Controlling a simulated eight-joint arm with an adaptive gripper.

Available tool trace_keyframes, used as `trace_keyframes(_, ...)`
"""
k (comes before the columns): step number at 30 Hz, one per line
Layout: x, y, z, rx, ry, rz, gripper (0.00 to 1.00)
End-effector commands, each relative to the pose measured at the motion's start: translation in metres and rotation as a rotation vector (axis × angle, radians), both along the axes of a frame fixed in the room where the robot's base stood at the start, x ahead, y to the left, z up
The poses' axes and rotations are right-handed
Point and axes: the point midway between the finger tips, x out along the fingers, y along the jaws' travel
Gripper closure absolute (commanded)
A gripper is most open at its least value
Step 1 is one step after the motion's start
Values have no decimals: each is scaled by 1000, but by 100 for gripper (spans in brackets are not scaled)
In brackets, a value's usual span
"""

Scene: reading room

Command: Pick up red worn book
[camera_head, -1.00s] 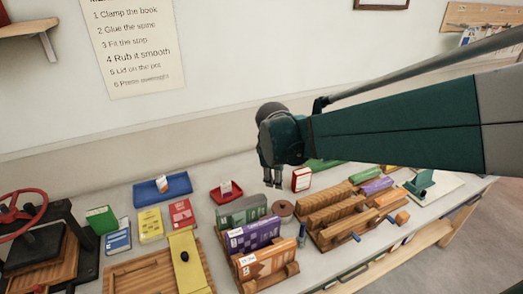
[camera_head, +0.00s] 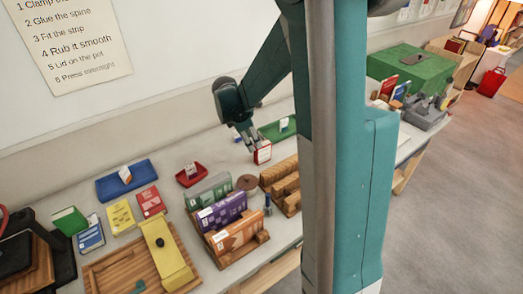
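A small red and white book (camera_head: 263,153) stands upright on the workbench, directly below and slightly right of my gripper (camera_head: 251,141). My gripper points down, with its fingertips close to the book's upper left edge. Whether they touch it, and how far apart they are, is too small to tell. Another red book (camera_head: 149,202) lies flat on the bench at the left, beside a yellow book (camera_head: 120,217). I cannot tell from the covers which red book is worn.
A blue tray (camera_head: 127,181), a small red tray (camera_head: 192,175) and a green tray (camera_head: 270,131) lie along the wall side. Wooden racks with purple and orange books (camera_head: 237,232) stand in front. My arm hides the bench's right middle.

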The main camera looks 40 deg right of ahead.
Motion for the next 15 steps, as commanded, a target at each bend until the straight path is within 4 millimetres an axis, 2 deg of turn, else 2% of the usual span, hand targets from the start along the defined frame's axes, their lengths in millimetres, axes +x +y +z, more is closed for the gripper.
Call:
trace_keyframes(6, 13, -25, -20, -23, 85, 83, 62)
trace_keyframes(15, 18, -41, -36, -36, 146, 142, 62)
